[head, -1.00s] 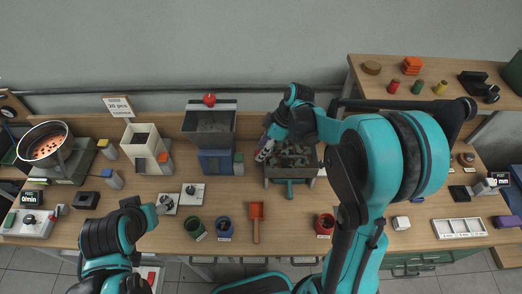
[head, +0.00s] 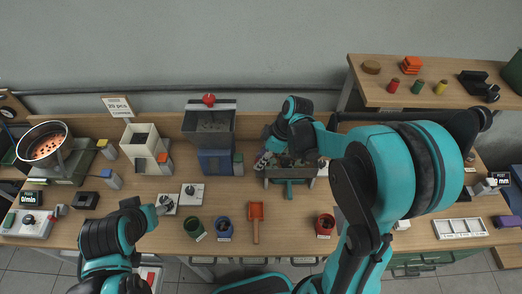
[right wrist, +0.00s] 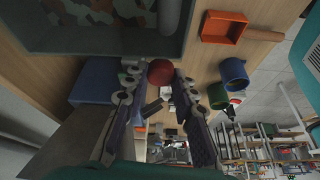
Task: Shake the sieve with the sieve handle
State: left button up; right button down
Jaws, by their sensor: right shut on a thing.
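The sieve (head: 290,173) is a grey tray with mottled green and brown pieces in it, at the back middle of the bench. In the right wrist view, part of the sieve (right wrist: 110,48) fills the upper left. My right gripper (head: 264,161) is at the sieve's left side. In the right wrist view, its fingers (right wrist: 160,78) close around a red round knob, the sieve handle (right wrist: 160,70), beside the tray. In the head view the knob is hidden by the gripper. My left gripper (head: 164,206) is low over the bench at left, too small to tell open or shut.
A grey hopper (head: 208,125) with a blue base stands left of the sieve. An orange scoop (head: 256,218) and green, blue and red cups (head: 325,225) stand in front. A white divided tray (head: 461,228) is at right. My right arm covers much of the right bench.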

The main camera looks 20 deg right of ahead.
aim_at(261, 176)
jog(key=s, duration=0.1)
jog(key=s+a, duration=0.1)
jog(key=s, duration=0.1)
jog(key=c, duration=1.2)
grip_release()
jog(key=shift+w+d, duration=0.1)
jog(key=shift+r, duration=0.1)
jog(key=v, duration=1.1)
jog(key=shift+d+r, duration=0.1)
jog(key=shift+r, duration=0.3)
